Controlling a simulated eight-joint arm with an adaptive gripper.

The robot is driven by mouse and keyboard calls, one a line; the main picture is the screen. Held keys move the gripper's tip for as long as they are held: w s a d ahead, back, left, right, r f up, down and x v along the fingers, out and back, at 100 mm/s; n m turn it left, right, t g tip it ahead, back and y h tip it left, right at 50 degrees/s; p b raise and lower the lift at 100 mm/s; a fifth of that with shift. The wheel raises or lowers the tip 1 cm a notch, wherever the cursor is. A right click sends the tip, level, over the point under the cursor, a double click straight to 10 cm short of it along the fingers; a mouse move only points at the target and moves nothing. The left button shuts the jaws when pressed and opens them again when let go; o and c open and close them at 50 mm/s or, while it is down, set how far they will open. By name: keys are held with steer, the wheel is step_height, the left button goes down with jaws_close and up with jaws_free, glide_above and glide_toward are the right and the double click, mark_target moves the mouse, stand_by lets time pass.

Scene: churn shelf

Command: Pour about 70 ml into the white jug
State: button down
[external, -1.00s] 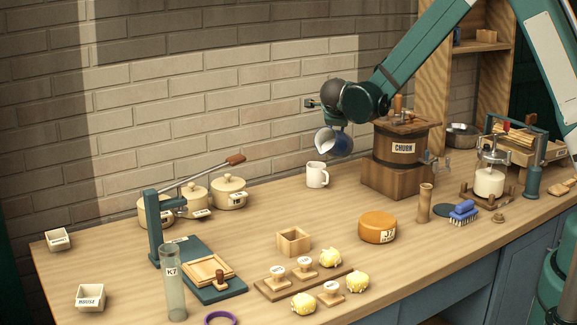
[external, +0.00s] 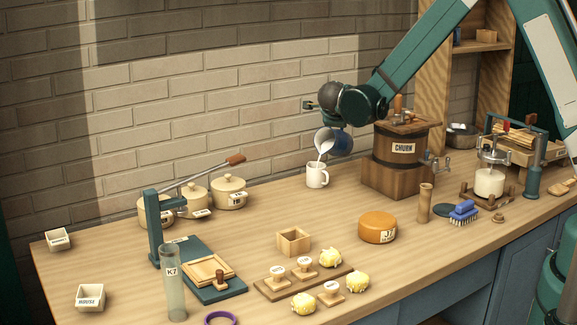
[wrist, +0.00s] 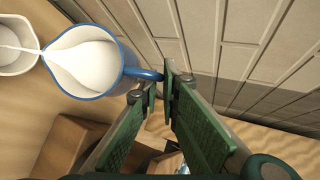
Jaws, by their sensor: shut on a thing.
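A blue jug with a white inside (external: 341,143) is tilted to the left above the white jug (external: 317,177), which stands upright on the counter. In the wrist view the blue jug (wrist: 112,82) holds white liquid, and a thin white stream runs from its spout into the white jug (wrist: 15,60). My gripper (wrist: 160,84) is shut on the blue jug's handle. In the external view my gripper (external: 334,122) is partly hidden behind my wrist. The liquid level inside the white jug cannot be made out.
The wooden churn (external: 402,150) on its block stands just right of the jugs. Lidded pots (external: 229,192) stand to the left near the brick wall. A small wooden box (external: 294,241) and an orange cheese wheel (external: 378,227) lie in front, with bare counter between.

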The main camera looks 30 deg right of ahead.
steer(key=shift+s+a+r+n+t+h+b, duration=0.2)
steer(key=shift+a+r+h+b, duration=0.1)
steer(key=shift+a+b, duration=0.15)
steer(key=shift+s+a+r+n+t+h+b, duration=0.1)
steer(key=shift+a+r+t+h+b, duration=0.1)
steer(key=shift+a+h+b, duration=0.2)
stand_by(1.7)
steer(key=shift+d, duration=0.1)
steer(key=shift+w+d+y+p, duration=0.2)
steer(key=shift+d+y+p, duration=0.1)
steer(key=shift+d+p, duration=0.3)
steer(key=shift+w+d+f+g+y+p, duration=0.2)
steer(key=shift+d+f+g+y+p, duration=0.3)
steer(key=shift+p, duration=0.3)
steer(key=shift+f+m+y, duration=0.4)
steer(key=shift+f, duration=0.05)
steer(key=shift+w, duration=0.1)
steer(key=shift+d+p, duration=0.2)
steer(key=shift+p, duration=0.1)
